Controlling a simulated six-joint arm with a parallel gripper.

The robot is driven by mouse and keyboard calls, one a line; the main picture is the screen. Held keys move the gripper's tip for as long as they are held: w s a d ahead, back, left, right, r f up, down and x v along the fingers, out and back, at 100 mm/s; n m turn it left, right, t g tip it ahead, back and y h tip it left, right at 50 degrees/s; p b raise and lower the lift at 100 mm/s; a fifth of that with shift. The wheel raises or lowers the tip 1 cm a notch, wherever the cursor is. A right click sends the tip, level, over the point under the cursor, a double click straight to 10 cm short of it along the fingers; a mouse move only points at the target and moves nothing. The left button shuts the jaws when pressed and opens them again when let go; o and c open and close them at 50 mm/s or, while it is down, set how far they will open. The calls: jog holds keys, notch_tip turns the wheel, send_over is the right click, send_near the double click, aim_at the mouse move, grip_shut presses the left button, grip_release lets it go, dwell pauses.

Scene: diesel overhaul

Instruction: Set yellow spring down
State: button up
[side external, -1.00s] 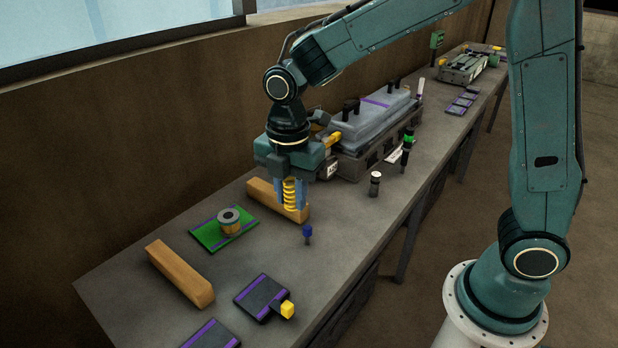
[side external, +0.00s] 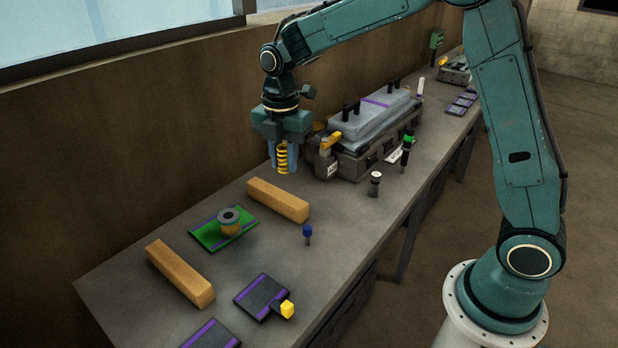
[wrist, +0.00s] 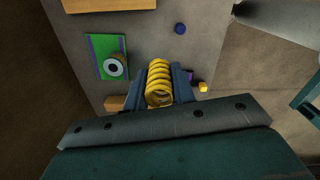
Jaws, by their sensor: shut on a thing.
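The yellow spring (side external: 283,157) is held upright between the blue fingers of my gripper (side external: 283,160) in the side view. My gripper is shut on it and holds it above the bench, by the back wall and behind a wooden block. In the wrist view the yellow spring (wrist: 159,82) lies between the two fingers of my gripper (wrist: 159,85), and its coils face the camera. The bench surface (side external: 255,262) shows below it.
Two wooden blocks (side external: 278,200) (side external: 180,273) lie on the bench. A green mat (side external: 205,237) bears a round part (side external: 229,220). A blue-topped pin (side external: 307,233), a dark pad (side external: 262,296) with a yellow cube (side external: 287,310) and an engine block (side external: 365,150) stand nearby. Free bench lies between them.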

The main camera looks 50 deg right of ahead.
jog(key=w+d, duration=0.4)
jog(key=d, duration=0.5)
jog(key=w+d, duration=0.3)
jog(key=d, duration=0.6)
jog(key=shift+w+d+f+n, duration=0.15)
jog(key=shift+w+d+n, duration=0.15)
jog(key=shift+w+d, duration=0.1)
jog(key=shift+a+f, duration=0.1)
send_over(309, 191)
notch_tip(309, 191, down, 16)
jog(key=shift+r, duration=0.2)
jog(key=shift+f, duration=0.1)
jog(key=shift+f, duration=2)
jog(key=shift+f, duration=0.15)
jog(key=o, duration=1)
